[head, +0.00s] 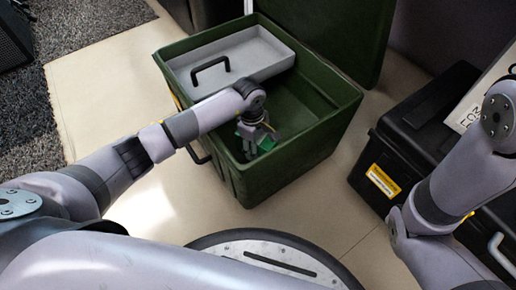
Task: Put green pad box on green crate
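The green crate (228,178) stands open on the floor in the middle of the head view, its lid (335,28) raised at the back. My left gripper (256,140) points down inside the crate's open part. A small bright green thing, apparently the green pad box (267,144), shows right at the fingers, partly hidden by them. I cannot tell whether the fingers grip it or only touch it, or whether it rests on the crate's bottom. My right gripper is outside the picture.
A grey tray (262,48) with a black handle sits in the crate's back left part. A black case (393,150) with a yellow label stands to the right, near my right arm. A dark grey rug (80,25) lies at upper left. Pale floor is clear left of the crate.

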